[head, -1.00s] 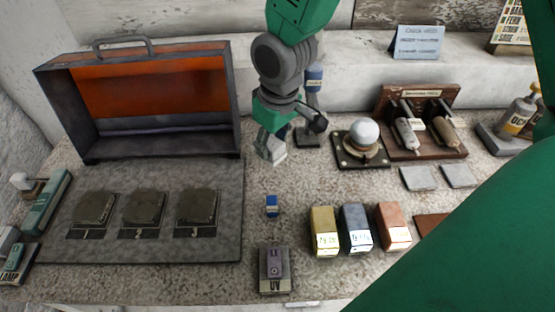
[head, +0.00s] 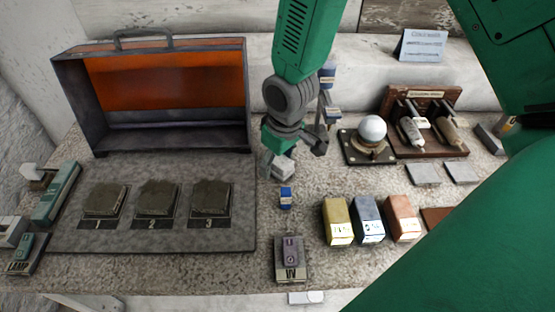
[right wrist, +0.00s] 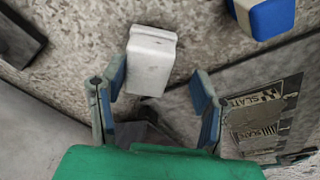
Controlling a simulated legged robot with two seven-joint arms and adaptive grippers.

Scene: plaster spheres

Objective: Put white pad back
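The white pad (head: 284,168) is a small pale block on the speckled bench, just below my right gripper (head: 292,158) in the head view. In the right wrist view the white pad (right wrist: 150,62) lies beyond and partly between the fingertips of my right gripper (right wrist: 160,88). The fingers are spread wider than the pad. A clear gap shows on its right; its left edge is close to the left finger, and I cannot tell if they touch. A blue-and-white block (head: 285,198) lies in front of the pad, also in the right wrist view (right wrist: 270,15). My left gripper is out of view.
The orange-lined case (head: 165,85) and grey slab with numbered plates (head: 232,236) are left. Yellow (head: 337,218), blue-grey and copper blocks stand front right.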

